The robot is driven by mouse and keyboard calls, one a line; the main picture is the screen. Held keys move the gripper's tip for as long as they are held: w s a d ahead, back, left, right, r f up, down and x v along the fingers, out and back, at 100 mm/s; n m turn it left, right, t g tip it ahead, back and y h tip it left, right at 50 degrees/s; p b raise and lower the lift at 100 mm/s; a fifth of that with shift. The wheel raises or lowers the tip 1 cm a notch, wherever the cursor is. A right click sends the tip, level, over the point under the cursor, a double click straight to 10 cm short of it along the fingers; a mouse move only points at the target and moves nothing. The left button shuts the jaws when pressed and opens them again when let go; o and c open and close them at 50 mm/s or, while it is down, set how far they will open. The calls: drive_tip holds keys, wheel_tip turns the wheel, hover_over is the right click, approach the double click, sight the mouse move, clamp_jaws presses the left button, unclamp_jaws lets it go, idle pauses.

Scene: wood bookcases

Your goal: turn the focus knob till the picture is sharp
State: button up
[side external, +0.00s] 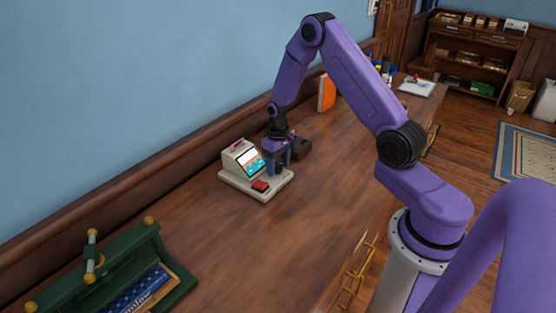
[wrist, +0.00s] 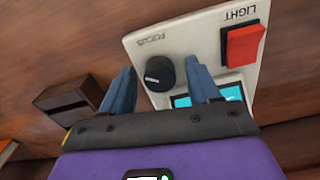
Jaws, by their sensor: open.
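The viewer (side external: 238,168) is a cream box with a tilted screen (side external: 251,162) showing a coloured picture; its sharpness is too small to judge. In the wrist view the black focus knob (wrist: 159,73) with a white pointer mark sits on the cream panel (wrist: 190,45) beside the word FOCUS. A red LIGHT switch (wrist: 243,44) is on the same panel, and it also shows in the side view (side external: 261,186). My gripper (wrist: 160,85) is open, with its blue fingers on either side of the knob; I cannot tell if they touch it. Part of the screen (wrist: 190,100) shows behind the right finger.
A dark box (wrist: 68,101) lies on the wooden desk just left of my gripper in the wrist view. A green rack (side external: 120,268) stands at the near left of the desk, and an orange item (side external: 326,93) stands farther back. The desk's middle (side external: 310,200) is clear.

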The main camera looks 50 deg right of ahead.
sight(278, 164)
wheel_tip(278, 164, up, 17)
drive_tip(key=shift+r, duration=0.2)
idle(0.4)
drive_tip(key=s+a+r+n, duration=0.2)
drive_tip(key=s+a+n, duration=0.2)
drive_tip(key=s+a, duration=0.3)
drive_tip(key=s+a+r+n, duration=0.25)
drive_tip(key=s+a, duration=0.25)
drive_tip(key=a, duration=0.5)
drive_tip(key=s+a+n, duration=0.2)
drive_tip(key=s+n, duration=0.5)
drive_tip(key=s, duration=1.2)
drive_tip(key=shift+s+f, duration=0.2)
drive_tip(key=shift+f, duration=0.1)
